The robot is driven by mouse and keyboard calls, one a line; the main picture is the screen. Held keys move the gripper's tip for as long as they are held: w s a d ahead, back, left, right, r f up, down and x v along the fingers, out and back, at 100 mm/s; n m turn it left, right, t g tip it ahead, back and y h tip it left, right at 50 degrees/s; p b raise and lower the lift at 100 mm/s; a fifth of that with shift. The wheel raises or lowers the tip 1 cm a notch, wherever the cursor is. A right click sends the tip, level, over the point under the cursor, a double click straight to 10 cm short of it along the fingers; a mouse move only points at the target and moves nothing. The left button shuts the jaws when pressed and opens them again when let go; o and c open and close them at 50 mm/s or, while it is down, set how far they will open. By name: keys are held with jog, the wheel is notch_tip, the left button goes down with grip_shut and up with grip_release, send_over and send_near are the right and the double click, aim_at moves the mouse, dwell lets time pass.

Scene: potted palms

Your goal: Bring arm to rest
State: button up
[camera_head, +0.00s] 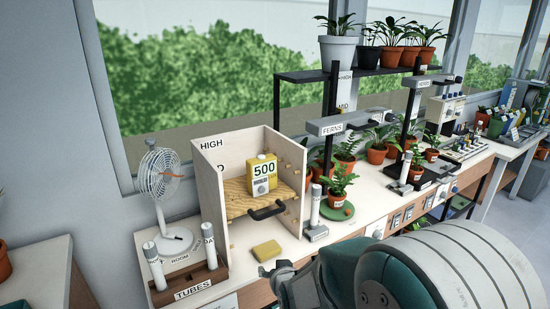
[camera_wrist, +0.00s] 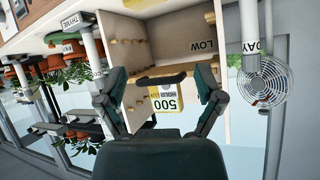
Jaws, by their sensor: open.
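My arm (camera_head: 375,275) reaches in from the lower right of the head view, low over the bench front. My gripper (camera_head: 272,271) shows small at its end, near a yellow block on the bench. In the wrist view, which is upside down, my gripper (camera_wrist: 162,82) has its two fingers spread wide with nothing held. A black handle (camera_wrist: 160,80) appears between the fingers, beyond them. It is on the front of a wooden shelf (camera_head: 235,200) in an open pale cabinet (camera_head: 216,190). A yellow container marked 500 (camera_head: 262,174) stands upright on that shelf.
The yellow block (camera_head: 267,250) lies before the cabinet. A white fan (camera_head: 161,190) and a TUBES rack (camera_head: 190,282) stand at left. Potted plants (camera_head: 339,185), a FERNS stand (camera_head: 332,125) and a white tube (camera_head: 315,205) are to the right. A window lies behind.

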jog(key=s+d+r+g+h, duration=0.2)
jog(key=s+d+r+g, duration=0.1)
jog(key=s+d+r, duration=0.75)
jog(key=s+d+r+g, duration=0.1)
jog(key=s+d+r, duration=0.1)
jog(key=s, duration=0.5)
jog(key=s+d+r+m+g+h, duration=0.1)
jog(key=s+d, duration=0.1)
jog(key=s, duration=0.6)
jog(key=shift+s+d+r+g, duration=0.3)
jog(key=shift+d+r, duration=0.1)
